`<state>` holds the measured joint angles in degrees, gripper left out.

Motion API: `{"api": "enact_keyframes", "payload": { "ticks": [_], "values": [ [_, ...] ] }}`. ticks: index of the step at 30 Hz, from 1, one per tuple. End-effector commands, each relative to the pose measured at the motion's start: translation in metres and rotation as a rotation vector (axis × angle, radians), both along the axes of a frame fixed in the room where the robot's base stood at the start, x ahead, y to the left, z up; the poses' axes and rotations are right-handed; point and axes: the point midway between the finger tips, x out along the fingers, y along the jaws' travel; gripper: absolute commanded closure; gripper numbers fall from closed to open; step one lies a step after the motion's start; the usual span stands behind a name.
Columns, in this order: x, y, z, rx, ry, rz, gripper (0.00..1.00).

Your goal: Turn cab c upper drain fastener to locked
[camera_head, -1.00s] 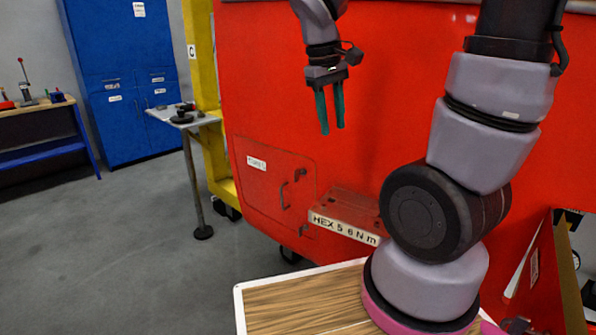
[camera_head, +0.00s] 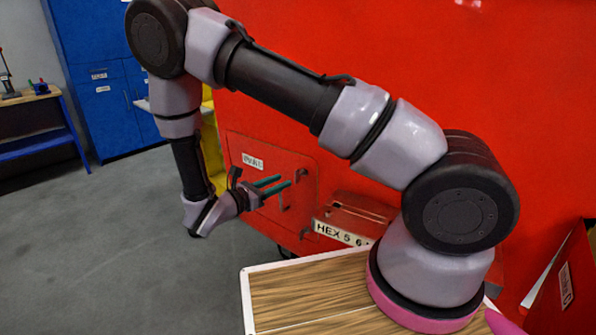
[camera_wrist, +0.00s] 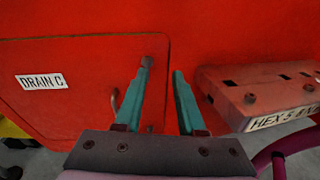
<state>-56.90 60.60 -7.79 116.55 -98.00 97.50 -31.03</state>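The red drain door (camera_wrist: 60,112) carries a "DRAIN C" label (camera_wrist: 42,81) in the wrist view. The upper drain fastener (camera_wrist: 148,59) is a small dark piece at the door's upper right, partly covered by the left fingertip. My gripper (camera_wrist: 162,66) is open and empty, its two teal fingers apart and pointing at the panel. The fastener appears by the left finger rather than between the fingers; I cannot tell whether they touch. In the head view my gripper (camera_head: 284,180) is in front of the door's right part. The fastener's turn angle is unclear.
A door handle (camera_wrist: 115,100) lies left of the left finger. A red ledge (camera_wrist: 270,88) labelled "HEX 5" projects close on the right. My wooden-topped base is below. A blue cabinet (camera_head: 115,110) and a workbench (camera_head: 35,97) stand at the left, with open grey floor before them.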

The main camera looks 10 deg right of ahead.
Motion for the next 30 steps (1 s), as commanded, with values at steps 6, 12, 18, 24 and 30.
{"api": "enact_keyframes", "payload": {
  "ticks": [6, 12, 18, 24, 30],
  "values": [
    [0.002, 0.014, -0.022, -0.091, 0.02, 0.105, 0.61],
    [0.015, -0.004, -0.022, -0.094, 0.023, 0.104, 0.61],
    [0.039, -0.035, -0.022, -0.092, 0.022, 0.102, 0.61],
    [0.059, -0.059, -0.022, -0.09, 0.021, 0.104, 0.61],
    [0.067, -0.069, -0.022, -0.09, 0.021, 0.106, 0.61]
  ]
}}
